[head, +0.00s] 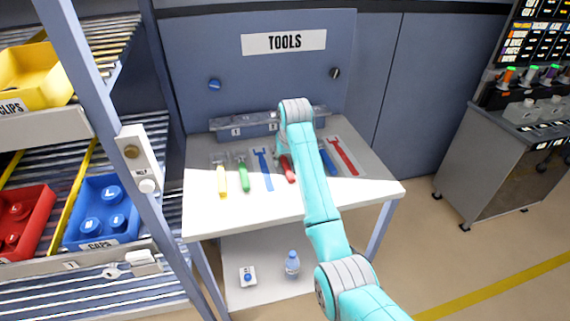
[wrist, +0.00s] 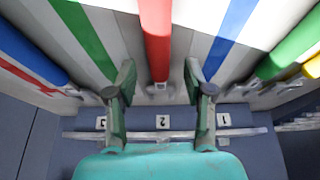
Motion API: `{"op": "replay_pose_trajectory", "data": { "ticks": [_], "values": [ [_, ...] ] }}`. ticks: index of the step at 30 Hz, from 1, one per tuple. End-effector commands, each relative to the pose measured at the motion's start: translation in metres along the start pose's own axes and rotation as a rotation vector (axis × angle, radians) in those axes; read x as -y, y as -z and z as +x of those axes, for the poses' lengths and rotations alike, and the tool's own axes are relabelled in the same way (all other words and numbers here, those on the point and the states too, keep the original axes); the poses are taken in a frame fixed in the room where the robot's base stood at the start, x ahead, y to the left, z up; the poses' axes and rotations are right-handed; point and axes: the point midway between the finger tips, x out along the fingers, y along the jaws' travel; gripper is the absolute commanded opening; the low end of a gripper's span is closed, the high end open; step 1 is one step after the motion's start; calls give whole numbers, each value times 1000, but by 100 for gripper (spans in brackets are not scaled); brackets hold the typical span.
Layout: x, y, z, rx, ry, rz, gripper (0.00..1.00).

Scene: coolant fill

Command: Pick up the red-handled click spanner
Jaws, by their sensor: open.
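The red-handled spanner (head: 288,170) lies on the table top, its far part hidden behind my arm in the head view. In the wrist view its red handle (wrist: 156,40) runs down from the top edge, with a small grey metal end below it. My gripper (wrist: 158,74) is open, one finger on each side of the line of this spanner. Nothing is held, and I see no finger touching the handle. In the head view my arm mostly hides the gripper.
Yellow (head: 222,181) and green (head: 243,177) handled tools lie left of it, a blue one (head: 327,160) right. Flat blue (head: 263,168) and red (head: 343,155) tool outlines mark the table. A numbered rack (head: 243,128) stands behind. The table's front is clear.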

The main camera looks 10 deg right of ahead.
Motion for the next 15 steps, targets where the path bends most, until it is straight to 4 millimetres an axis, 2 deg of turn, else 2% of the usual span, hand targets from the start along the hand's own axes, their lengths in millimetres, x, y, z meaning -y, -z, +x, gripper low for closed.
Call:
{"op": "replay_pose_trajectory", "data": {
  "ticks": [5,15],
  "values": [
    [-1,0,14,1,0,0,52],
    [-1,0,15,0,0,0,52]
  ]
}}
